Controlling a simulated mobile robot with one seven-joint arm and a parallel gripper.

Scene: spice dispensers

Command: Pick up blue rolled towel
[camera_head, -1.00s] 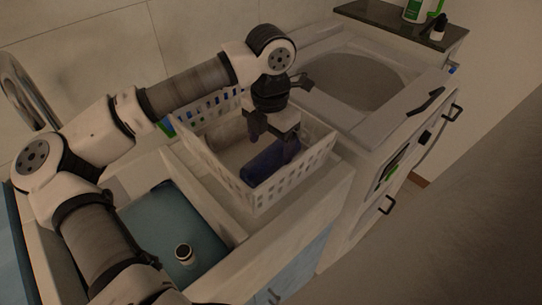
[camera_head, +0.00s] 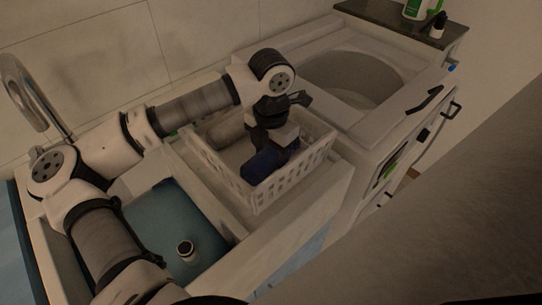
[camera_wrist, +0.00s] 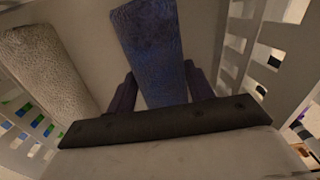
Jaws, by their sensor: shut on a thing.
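The blue rolled towel (camera_head: 262,164) lies inside the white basket (camera_head: 229,180), near its front wall. It also shows in the wrist view (camera_wrist: 152,45), running upward from between my fingers. My gripper (camera_head: 275,152) reaches down into the basket over the towel. In the wrist view my gripper (camera_wrist: 160,88) has one dark finger on each side of the towel and is shut on it. The towel's near end is hidden behind the gripper body.
A pale rolled towel (camera_wrist: 48,68) lies to the left in the same basket. The slotted basket walls stand close around my gripper. A washing machine (camera_head: 365,120) with its round opening is at the right.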

